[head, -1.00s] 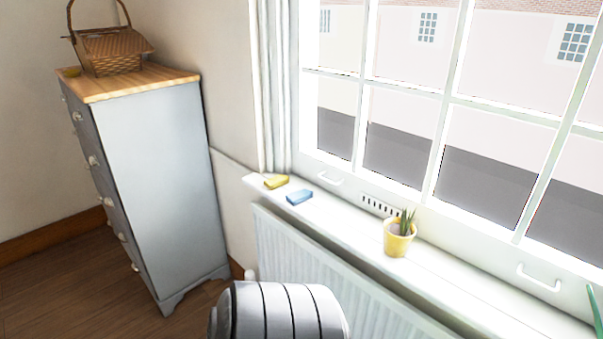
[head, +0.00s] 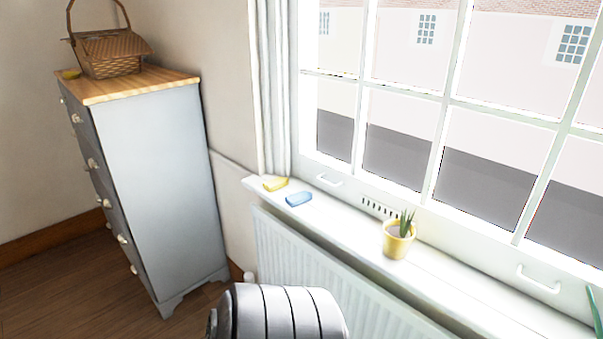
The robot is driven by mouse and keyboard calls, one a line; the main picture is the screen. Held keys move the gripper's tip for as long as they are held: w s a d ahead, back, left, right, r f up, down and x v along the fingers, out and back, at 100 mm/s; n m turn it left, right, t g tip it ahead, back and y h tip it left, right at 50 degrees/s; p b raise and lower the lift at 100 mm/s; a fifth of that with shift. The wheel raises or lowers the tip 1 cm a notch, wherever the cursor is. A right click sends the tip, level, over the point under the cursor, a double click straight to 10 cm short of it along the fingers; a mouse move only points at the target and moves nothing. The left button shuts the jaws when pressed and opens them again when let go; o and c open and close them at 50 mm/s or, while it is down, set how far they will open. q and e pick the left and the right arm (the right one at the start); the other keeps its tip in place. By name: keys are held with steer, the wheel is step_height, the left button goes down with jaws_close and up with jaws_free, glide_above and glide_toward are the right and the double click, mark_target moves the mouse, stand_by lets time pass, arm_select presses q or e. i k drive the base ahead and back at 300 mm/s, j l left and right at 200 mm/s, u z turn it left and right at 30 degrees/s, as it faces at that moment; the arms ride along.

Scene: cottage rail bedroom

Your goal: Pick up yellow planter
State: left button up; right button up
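The yellow planter (head: 396,246) stands upright on the white windowsill, right of centre in the head view, with a small spiky green plant (head: 405,224) in it. Neither of my grippers shows in the head view. A grey, banded rounded part at the bottom centre looks like a piece of my own arm. It is in front of the radiator and apart from the planter.
A yellow block (head: 275,184) and a blue block (head: 299,199) lie on the windowsill (head: 345,221) left of the planter. A radiator (head: 300,262) is below the sill. A grey dresser (head: 155,180) with a wicker basket (head: 110,58) stands at left. A green object (head: 596,312) is at the right edge.

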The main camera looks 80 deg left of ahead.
mark_target(393, 247)
steer(key=u, duration=1.85)
